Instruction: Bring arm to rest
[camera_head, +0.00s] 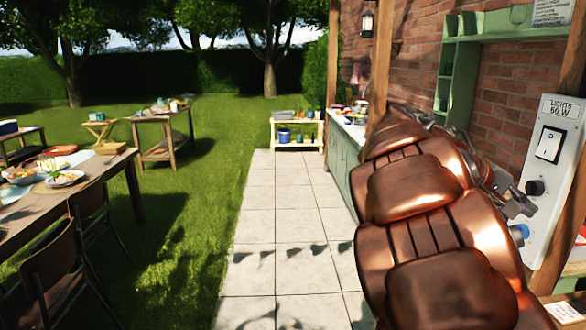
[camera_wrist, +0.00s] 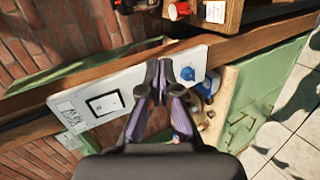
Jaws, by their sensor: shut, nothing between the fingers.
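My arm, copper-coloured and segmented, fills the right of the head view and hides part of what lies behind it. My gripper (camera_head: 516,205) shows past the arm's right edge, by the white switch panel (camera_head: 538,205). In the wrist view my gripper (camera_wrist: 159,80) has its two fingers together with nothing between them. The panel (camera_wrist: 130,72) lies behind the fingers there. It carries a "LIGHTS 60 W" label, a rocker switch (camera_head: 549,144) and a black knob (camera_head: 535,187). Whether the fingers touch the panel, I cannot tell.
A wooden post (camera_head: 562,190) bears the panel, before a brick wall (camera_head: 515,80) and green shelf (camera_head: 446,80). A green counter (camera_head: 342,160) stands behind my arm. The paved path (camera_head: 275,215) is clear. A dining table (camera_head: 95,185) with chairs stands left.

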